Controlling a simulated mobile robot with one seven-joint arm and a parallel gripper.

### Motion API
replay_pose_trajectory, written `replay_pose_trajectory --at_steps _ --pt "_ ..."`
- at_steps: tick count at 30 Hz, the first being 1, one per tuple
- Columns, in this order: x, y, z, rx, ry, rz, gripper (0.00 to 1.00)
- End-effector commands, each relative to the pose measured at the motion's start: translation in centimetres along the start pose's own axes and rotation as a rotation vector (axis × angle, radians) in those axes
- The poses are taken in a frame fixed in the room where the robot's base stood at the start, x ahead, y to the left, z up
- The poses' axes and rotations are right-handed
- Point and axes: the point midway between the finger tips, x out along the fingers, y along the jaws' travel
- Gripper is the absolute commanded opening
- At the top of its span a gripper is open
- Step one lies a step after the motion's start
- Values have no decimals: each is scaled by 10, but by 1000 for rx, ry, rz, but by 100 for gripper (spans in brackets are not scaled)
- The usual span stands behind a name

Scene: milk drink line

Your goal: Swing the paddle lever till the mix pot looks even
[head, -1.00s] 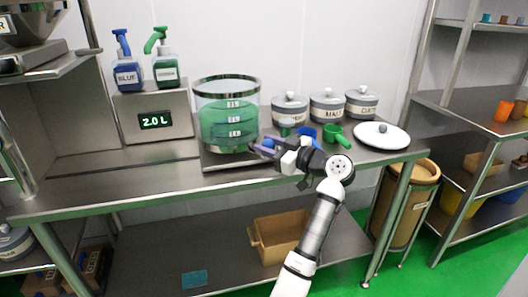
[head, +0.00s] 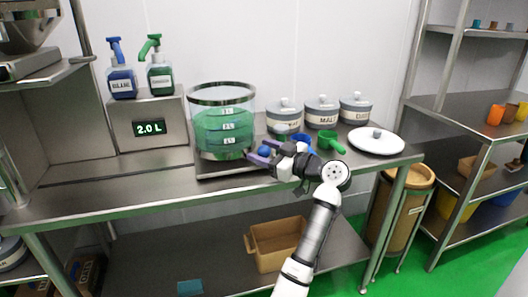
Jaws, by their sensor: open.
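The mix pot (head: 223,122) is a clear round vessel with a dark rim, standing on a metal base plate (head: 228,172) on the bench. It holds green liquid behind several level labels; from here I cannot tell how even the colour is. My gripper (head: 257,153) is at the pot's lower right, with its purple fingers open and pointing left. A small round blue knob (head: 264,150), possibly the end of the paddle lever, shows between or just behind the fingers. I cannot tell whether they touch it. The rest of the lever is hidden.
Blue (head: 122,80) and green (head: 160,77) pump bottles stand on a box reading 2.0 L (head: 150,128), left of the pot. Bare bench lies front left.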

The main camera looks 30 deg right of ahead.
Motion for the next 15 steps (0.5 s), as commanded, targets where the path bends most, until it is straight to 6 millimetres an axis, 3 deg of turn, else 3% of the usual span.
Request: replay_pose_trajectory --at_steps 5,15 --pt "-25 1 2 -2 0 5 54" --pt "-102 1 1 -1 0 5 54"
